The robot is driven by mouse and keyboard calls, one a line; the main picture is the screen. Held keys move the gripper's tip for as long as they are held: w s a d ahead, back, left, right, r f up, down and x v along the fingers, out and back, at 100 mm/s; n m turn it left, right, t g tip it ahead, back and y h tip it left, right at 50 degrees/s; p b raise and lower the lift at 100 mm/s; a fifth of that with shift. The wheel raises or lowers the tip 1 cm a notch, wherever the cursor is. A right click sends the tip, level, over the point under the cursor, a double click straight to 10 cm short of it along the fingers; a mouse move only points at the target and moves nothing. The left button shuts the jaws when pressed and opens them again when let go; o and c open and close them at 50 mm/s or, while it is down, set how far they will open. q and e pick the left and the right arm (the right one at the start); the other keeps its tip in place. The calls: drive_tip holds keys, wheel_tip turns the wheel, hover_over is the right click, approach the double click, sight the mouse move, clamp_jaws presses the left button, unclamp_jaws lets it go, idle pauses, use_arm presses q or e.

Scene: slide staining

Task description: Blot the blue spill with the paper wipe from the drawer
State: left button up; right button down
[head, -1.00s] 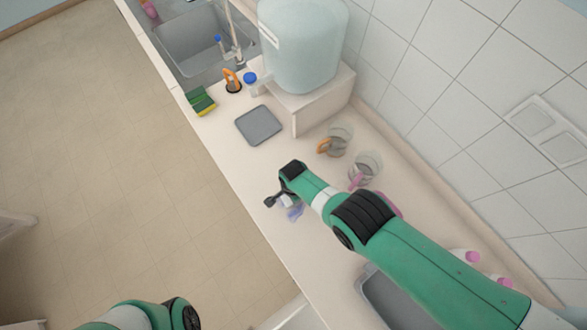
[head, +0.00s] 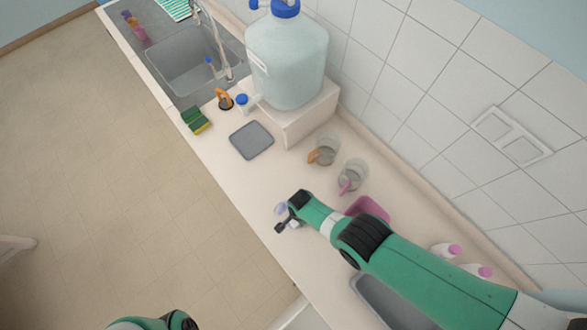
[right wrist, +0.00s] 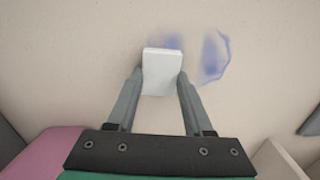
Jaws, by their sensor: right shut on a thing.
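The blue spill (head: 281,209) lies on the cream counter just beyond my right gripper. In the right wrist view it is a pale blue ring-like smear (right wrist: 214,56) with a smaller blue patch beside it, partly covered by the wipe. My right gripper (right wrist: 160,82) is shut on the white paper wipe (right wrist: 161,72), a small folded pad. The wipe overlaps the near side of the spill; I cannot tell whether it touches the counter. In the head view my right gripper (head: 284,224) is low over the counter. My left gripper is out of view; only part of its arm shows at bottom left.
A pink tray (head: 368,208) and two glass beakers, one (head: 352,176) with a pink handle, stand behind the gripper. A grey pad (head: 251,140), a sponge (head: 195,120) and a large water jug (head: 287,60) are farther back. A grey basin (head: 385,300) lies under my right arm.

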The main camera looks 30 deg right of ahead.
sight(307, 231)
drive_tip(key=shift+s+d+r+p, duration=0.1)
drive_tip(key=shift+s+p, duration=0.35)
drive_tip(key=shift+s, duration=0.5)
drive_tip(key=s+p, duration=0.2)
drive_tip(key=s, duration=0.1)
drive_tip(key=shift+d, duration=0.2)
drive_tip(key=shift+s+p, duration=0.35)
drive_tip(key=shift+p, duration=0.1)
drive_tip(key=shift+f, duration=0.2)
